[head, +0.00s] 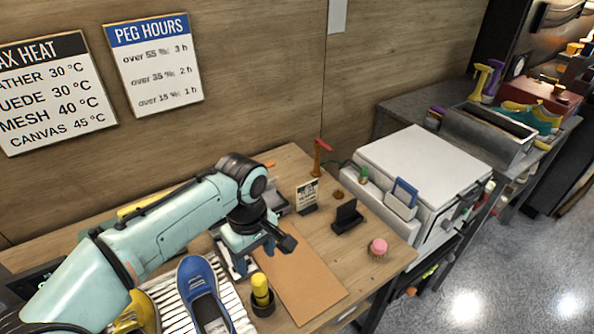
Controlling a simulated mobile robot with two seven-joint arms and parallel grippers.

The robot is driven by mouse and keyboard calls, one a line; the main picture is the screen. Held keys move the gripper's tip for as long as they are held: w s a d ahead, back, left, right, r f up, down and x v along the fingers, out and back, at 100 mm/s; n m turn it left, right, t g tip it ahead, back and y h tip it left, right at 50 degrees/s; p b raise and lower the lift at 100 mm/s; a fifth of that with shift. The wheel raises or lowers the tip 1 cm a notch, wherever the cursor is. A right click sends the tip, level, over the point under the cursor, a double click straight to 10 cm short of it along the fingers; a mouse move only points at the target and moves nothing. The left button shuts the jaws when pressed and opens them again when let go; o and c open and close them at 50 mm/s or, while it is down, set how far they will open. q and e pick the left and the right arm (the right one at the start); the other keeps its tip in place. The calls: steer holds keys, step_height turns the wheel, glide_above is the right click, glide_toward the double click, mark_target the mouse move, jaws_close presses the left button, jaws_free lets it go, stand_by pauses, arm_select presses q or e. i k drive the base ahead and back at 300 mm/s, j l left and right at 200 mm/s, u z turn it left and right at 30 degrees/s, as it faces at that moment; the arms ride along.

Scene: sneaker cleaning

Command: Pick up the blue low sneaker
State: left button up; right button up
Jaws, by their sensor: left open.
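The blue low sneaker (194,276) lies on a white ribbed mat (171,303) at the bottom of the head view, with its dark opening facing up and its lower end close to the picture's edge. My left gripper (281,247) is open and empty. It is to the right of the sneaker and above it in the picture, near the upper end of a brown board (309,287), and does not touch the sneaker. My right gripper is not in view.
A yellow-topped bottle (260,287) stands just right of the sneaker. A yellow shoe (142,313) lies at its left, partly hidden by my arm. A small black stand (347,217), a pink item (378,247) and a white machine (425,165) are farther right.

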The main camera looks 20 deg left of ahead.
mark_target(197, 282)
steer(key=k, duration=1)
